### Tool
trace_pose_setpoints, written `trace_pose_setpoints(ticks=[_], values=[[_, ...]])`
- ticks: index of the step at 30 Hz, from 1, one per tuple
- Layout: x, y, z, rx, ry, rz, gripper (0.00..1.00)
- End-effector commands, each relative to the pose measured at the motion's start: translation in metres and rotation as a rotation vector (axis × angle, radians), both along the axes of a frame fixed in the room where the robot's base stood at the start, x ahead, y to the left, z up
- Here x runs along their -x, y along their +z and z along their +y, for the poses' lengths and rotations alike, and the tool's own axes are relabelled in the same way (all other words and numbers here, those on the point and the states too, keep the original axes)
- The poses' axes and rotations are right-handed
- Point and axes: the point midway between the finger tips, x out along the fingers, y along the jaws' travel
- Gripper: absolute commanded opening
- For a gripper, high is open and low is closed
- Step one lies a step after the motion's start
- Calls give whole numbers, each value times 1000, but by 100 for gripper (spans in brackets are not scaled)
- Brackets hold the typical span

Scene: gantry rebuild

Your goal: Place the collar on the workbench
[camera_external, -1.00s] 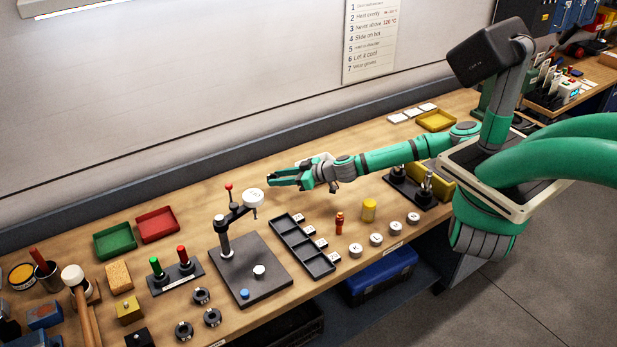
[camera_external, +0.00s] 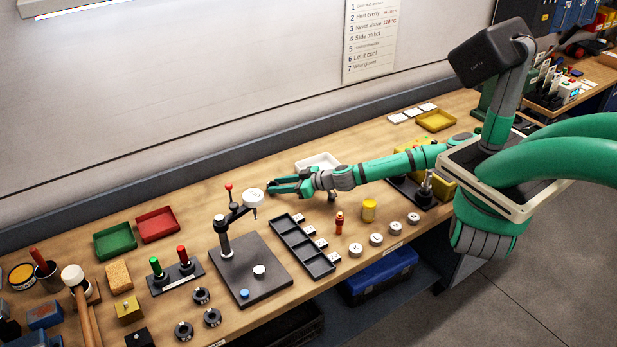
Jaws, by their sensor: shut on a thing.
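My gripper (camera_external: 272,189) is over the back middle of the workbench (camera_external: 200,195), just behind the post with the white disc (camera_external: 253,195). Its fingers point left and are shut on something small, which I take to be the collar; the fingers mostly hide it. I cannot tell whether it touches the bench top. Dark metal rings (camera_external: 201,296) that look like collars stand apart near the front edge.
A dark plate (camera_external: 262,268) with an upright post and a black sectioned tray (camera_external: 303,248) are in front of my gripper. A red tray (camera_external: 157,224) and a green tray (camera_external: 114,241) lie left. A white tray (camera_external: 318,161) is behind my wrist. Bare bench lies left of my fingers.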

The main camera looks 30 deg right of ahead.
Motion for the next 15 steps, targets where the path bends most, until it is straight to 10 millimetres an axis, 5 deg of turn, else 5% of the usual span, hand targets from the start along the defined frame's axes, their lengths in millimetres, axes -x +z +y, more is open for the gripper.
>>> trace_pose_setpoints(ticks=[5, 6, 8, 15], values=[[2, -15, 0, 6, -1, 13, 7], [2, -16, 0, 6, -2, 14, 39], [2, -16, -1, 6, -3, 14, 53], [2, -16, -1, 7, -2, 14, 53]])
